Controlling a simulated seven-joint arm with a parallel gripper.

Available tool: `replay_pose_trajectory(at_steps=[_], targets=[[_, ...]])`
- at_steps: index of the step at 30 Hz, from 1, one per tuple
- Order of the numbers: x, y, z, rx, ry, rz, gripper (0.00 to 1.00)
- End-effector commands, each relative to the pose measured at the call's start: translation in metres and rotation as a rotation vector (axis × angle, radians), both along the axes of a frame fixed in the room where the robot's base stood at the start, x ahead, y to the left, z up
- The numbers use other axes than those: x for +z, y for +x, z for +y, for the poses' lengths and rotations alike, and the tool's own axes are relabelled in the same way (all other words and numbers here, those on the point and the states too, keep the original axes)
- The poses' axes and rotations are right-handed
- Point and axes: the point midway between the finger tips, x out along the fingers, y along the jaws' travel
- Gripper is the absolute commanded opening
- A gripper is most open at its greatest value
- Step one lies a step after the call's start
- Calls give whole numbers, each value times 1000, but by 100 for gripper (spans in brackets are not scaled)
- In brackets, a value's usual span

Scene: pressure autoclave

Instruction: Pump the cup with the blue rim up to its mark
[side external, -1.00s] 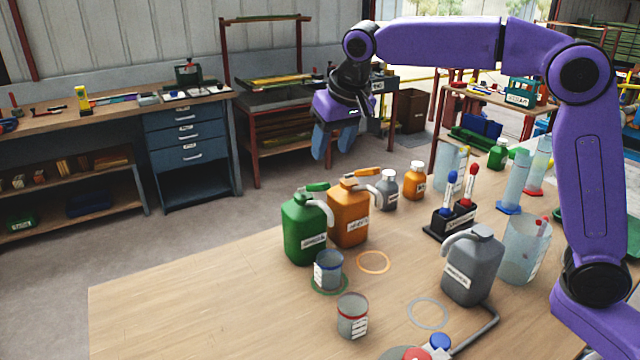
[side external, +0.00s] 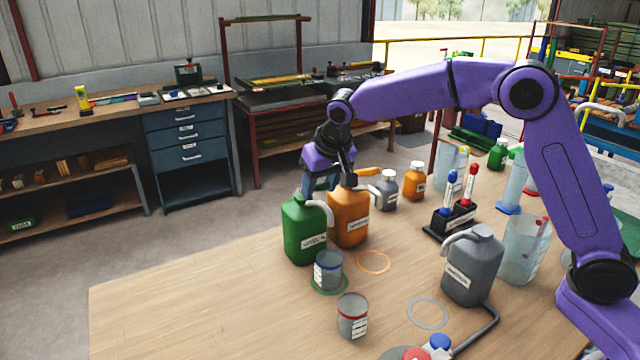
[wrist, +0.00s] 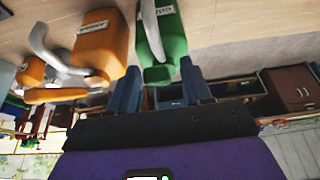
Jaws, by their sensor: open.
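The cup with the blue rim (side external: 328,272) stands upright on a green ring on the table, below the white spout of the green jug (side external: 303,235). Its fill level and mark are too small to read. My gripper (side external: 320,187) is open at the top of the green jug, fingers pointing down. In the wrist view, the green jug (wrist: 170,35) and its pump top (wrist: 157,74) show between my two spread fingers. I cannot tell whether a finger touches the pump top, which is largely hidden in the side view.
The orange jug (side external: 349,222), with its orange lever, stands close on the right. A red-rimmed cup (side external: 352,318) is in front. A grey jug (side external: 472,268), bottles and a black rack (side external: 450,222) stand further right. The table's front left is clear.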

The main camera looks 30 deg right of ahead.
Motion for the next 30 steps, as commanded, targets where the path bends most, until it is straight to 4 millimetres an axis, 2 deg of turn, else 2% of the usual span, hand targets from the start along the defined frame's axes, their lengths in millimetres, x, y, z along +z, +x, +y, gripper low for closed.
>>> replay_pose_trajectory(at_steps=[2,3,7,30], targets=[[0,0,0,0,0,0,49],[0,0,0,0,0,0,42],[0,0,0,0,0,0,0],[-9,-6,0,0,1,-123,0]])
